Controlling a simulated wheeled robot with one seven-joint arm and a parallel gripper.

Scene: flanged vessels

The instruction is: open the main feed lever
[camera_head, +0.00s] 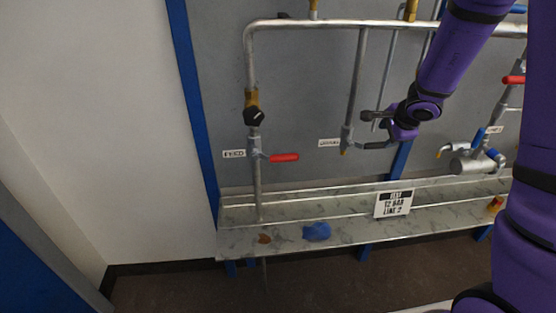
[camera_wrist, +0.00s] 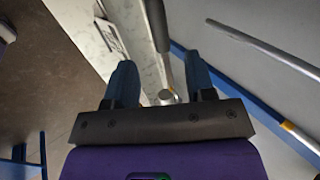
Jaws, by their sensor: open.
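The feed valve stands on the left vertical pipe, beside a label reading FEED (camera_head: 233,154). Its red lever (camera_head: 284,157) points right, across the pipe. My gripper (camera_head: 372,129) is to the right of this lever, near the second vertical pipe and its valve (camera_head: 346,138). In the wrist view my gripper (camera_wrist: 160,78) is open, its two dark blue fingers apart. A grey pipe or valve part with a round metal end (camera_wrist: 166,96) shows between the fingers; I cannot tell whether they touch it. I cannot identify the red lever in the wrist view.
A ledge (camera_head: 275,240) runs below the pipes, with a blue cloth-like thing (camera_head: 317,231) and a sign (camera_head: 393,203) reading LINE 2. A metal cylinder with blue handles (camera_head: 474,162) and another red lever (camera_head: 513,80) are at right.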

